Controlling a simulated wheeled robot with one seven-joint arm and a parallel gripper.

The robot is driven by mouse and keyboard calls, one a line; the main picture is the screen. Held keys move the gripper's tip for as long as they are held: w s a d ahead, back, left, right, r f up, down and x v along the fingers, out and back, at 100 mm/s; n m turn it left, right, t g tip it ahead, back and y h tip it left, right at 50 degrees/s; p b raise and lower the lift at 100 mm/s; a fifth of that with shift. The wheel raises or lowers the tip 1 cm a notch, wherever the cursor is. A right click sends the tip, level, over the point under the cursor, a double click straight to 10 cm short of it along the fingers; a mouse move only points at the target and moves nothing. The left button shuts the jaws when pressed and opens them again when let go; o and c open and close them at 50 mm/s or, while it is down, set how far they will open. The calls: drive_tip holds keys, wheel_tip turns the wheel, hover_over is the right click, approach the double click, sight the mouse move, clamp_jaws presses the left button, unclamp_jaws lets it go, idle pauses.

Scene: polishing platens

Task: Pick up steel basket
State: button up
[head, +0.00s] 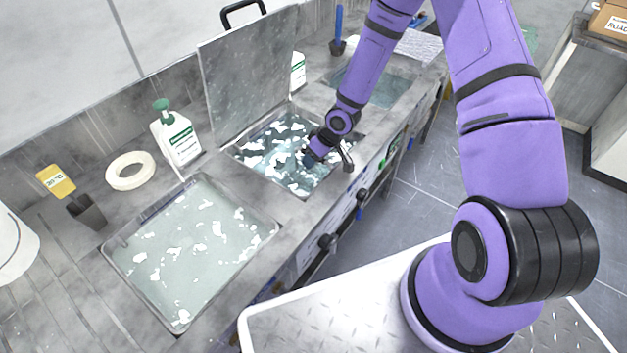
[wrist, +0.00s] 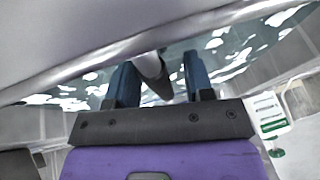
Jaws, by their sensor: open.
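My gripper (head: 312,154) is low over the middle tank (head: 238,152), which holds liquid with white glints. In the wrist view its two blue fingers (wrist: 160,64) are apart. A grey rounded bar (wrist: 152,66) shows between them, perhaps the steel basket's handle; I cannot tell whether the fingers touch it. In the head view a small grey curved piece (head: 347,156) shows beside the gripper at the tank's right edge. The basket's body cannot be made out; the gripper, rim and glints obscure that area.
The middle tank's lid (head: 245,75) stands raised behind it. A front-left tank (head: 190,235) and a far tank (head: 385,88) also hold liquid.

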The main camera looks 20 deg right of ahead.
drive_tip(key=shift+c, duration=0.5)
clamp_jaws()
drive_tip(key=shift+r, duration=0.15)
